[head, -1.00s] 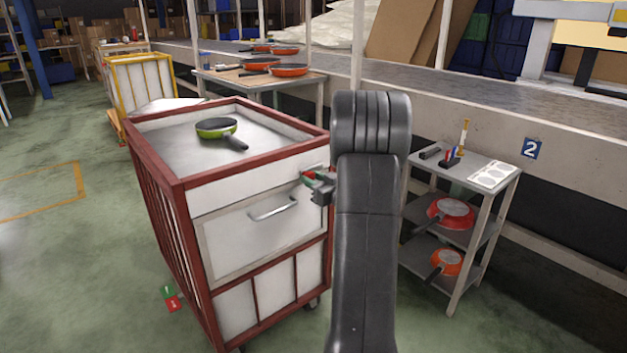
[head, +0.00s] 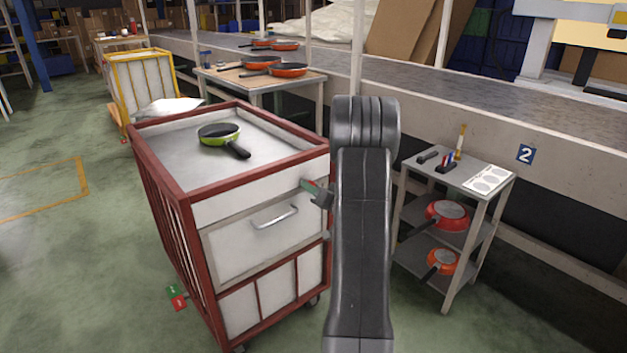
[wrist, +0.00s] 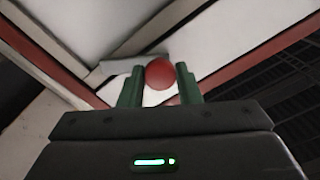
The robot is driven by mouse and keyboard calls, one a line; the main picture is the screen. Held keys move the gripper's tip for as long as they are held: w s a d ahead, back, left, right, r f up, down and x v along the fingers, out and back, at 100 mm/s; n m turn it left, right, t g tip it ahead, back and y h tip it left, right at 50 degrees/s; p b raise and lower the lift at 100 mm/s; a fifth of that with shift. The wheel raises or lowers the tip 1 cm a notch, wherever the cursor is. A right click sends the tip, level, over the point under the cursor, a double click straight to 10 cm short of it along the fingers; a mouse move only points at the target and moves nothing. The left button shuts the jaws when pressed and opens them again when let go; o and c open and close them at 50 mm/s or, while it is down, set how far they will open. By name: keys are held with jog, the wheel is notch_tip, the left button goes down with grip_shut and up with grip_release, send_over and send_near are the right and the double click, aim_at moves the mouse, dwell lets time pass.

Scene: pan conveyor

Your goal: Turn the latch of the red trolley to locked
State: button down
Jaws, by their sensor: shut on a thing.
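The red trolley (head: 262,347) stands left of my arm, with a white front panel and a drawer with a metal handle (head: 275,217). The latch (wrist: 160,74) shows in the wrist view as a round red knob between my gripper's green fingers. My gripper (head: 313,188) is at the upper right of the trolley's front in the head view, mostly hidden behind my arm. In the wrist view my gripper (wrist: 160,85) is shut on the red knob. The latch's exact turn angle cannot be told.
A green pan (head: 219,134) lies on the trolley top. A red-and-green piece (head: 176,296) sticks out low at the trolley's left. A grey shelf cart (head: 480,187) with red pans stands at right, before the conveyor (head: 450,105). Open floor lies at left.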

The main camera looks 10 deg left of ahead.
jog(key=m+p, duration=0.7)
jog(key=m, duration=0.4)
jog(key=shift+p, duration=0.4)
jog(key=shift+f+m, duration=0.1)
jog(key=shift+m, duration=0.2)
jog(key=c, duration=1.1)
grip_release()
jog(key=shift+o, duration=0.2)
jog(key=shift+d, duration=0.1)
jog(key=p+v, duration=0.1)
jog(key=v, duration=1.2)
jog(key=shift+s+d, duration=0.25)
jog(key=shift+s, duration=0.05)
jog(key=shift+a, duration=0.1)
